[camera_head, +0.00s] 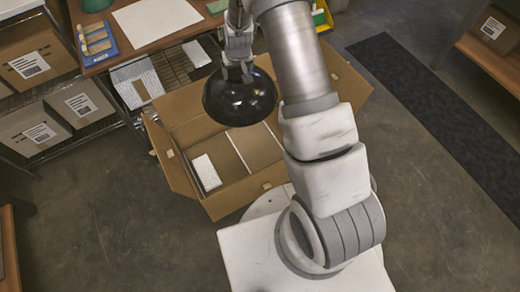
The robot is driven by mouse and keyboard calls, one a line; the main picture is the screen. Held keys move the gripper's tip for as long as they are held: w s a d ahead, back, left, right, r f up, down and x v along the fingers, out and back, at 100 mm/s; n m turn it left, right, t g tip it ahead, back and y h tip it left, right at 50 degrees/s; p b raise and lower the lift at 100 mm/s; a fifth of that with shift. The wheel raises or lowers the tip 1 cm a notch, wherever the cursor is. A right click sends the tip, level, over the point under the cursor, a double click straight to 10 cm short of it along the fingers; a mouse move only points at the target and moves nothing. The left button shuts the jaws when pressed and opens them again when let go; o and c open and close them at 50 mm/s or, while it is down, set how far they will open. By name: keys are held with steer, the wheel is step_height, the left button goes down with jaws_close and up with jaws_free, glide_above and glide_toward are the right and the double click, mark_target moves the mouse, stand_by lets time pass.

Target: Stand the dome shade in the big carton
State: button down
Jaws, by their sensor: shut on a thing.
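The black, glossy dome shade (240,100) hangs below my gripper (238,66), which is shut on its top part. The shade is above the big carton, over its back middle in the picture. The big carton (178,172) is open on the floor, its flaps folded outward. Dividers split its inside, and a white box (206,172) lies in its left part. My arm covers the carton's right side. I cannot tell how high the shade is above the carton.
A wooden workbench (150,40) with a white sheet and a blue tray (98,42) stands behind the carton. Shelves with closed cartons (80,103) are at left. A dark mat (430,110) lies at right. Floor at front left is clear.

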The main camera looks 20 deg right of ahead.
steer(key=w+f+b, duration=0.2)
steer(key=f+b, duration=0.7)
steer(key=f, duration=1.8)
steer(key=w+f+b, duration=0.2)
steer(key=f+b, duration=0.7)
steer(key=f, duration=1.8)
steer(key=shift+f+m, duration=0.25)
steer(key=shift+m, duration=0.15)
steer(key=shift+f, duration=0.15)
jaws_free()
